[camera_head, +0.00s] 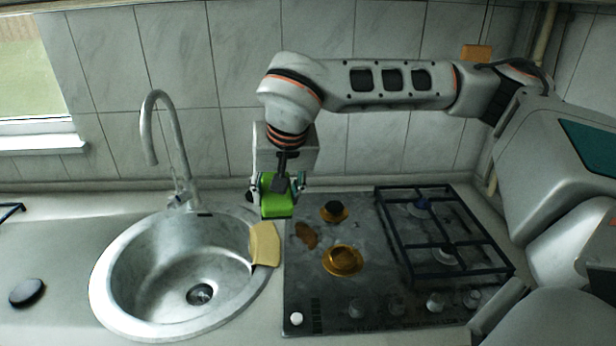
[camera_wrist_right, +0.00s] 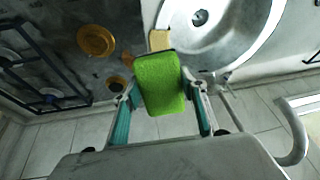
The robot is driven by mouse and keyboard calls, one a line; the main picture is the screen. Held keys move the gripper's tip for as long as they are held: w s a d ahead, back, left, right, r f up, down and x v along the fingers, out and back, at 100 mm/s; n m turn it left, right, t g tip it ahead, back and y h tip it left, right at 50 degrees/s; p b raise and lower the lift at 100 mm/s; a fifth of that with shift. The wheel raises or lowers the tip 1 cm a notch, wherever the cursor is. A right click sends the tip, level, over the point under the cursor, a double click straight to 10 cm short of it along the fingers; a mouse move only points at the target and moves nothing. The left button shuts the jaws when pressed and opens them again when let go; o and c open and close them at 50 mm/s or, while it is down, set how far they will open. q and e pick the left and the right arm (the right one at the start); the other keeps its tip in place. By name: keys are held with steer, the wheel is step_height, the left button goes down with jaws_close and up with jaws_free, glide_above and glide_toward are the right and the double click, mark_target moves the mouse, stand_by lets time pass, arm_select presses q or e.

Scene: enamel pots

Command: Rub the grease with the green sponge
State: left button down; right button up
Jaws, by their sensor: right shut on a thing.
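The green sponge (camera_head: 277,205) is held in my right gripper (camera_head: 277,184), above the counter strip between the sink and the left edge of the stove. In the right wrist view the sponge (camera_wrist_right: 159,84) sits between the two fingers, its broad green face towards the camera. A brown patch that looks like the grease (camera_head: 306,235) lies on the dark stove top, to the right of and nearer than the sponge. The patch (camera_wrist_right: 127,60) also shows in the right wrist view. The sponge appears apart from it. My left gripper is not in view.
A yellowish cloth or sponge (camera_head: 264,244) lies by the sink's right rim. The steel sink (camera_head: 130,318) and its tap (camera_head: 150,135) are on the left. The stove has orange burners (camera_head: 342,260) and a black grate (camera_head: 400,240). A black disc (camera_head: 27,292) lies far left.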

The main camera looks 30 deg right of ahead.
steer(key=w+d+f+m+g+p, duration=0.1)
steer(key=w+d+f+m+g, duration=0.25)
steer(key=w+d, duration=0.65)
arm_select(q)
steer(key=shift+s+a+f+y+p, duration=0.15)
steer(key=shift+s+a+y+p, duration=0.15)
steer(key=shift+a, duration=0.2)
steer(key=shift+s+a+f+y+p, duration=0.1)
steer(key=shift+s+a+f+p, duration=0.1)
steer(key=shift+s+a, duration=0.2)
arm_select(e)
steer(key=w+d+f+m, duration=0.2)
steer(key=w+d+f, duration=0.1)
steer(key=f, duration=0.3)
steer(key=w+d+f+m+g, duration=0.1)
steer(key=w+d+f+m, duration=0.1)
steer(key=f, duration=0.4)
steer(key=shift+w+d+y, duration=0.4)
steer(key=shift+d, duration=0.35)
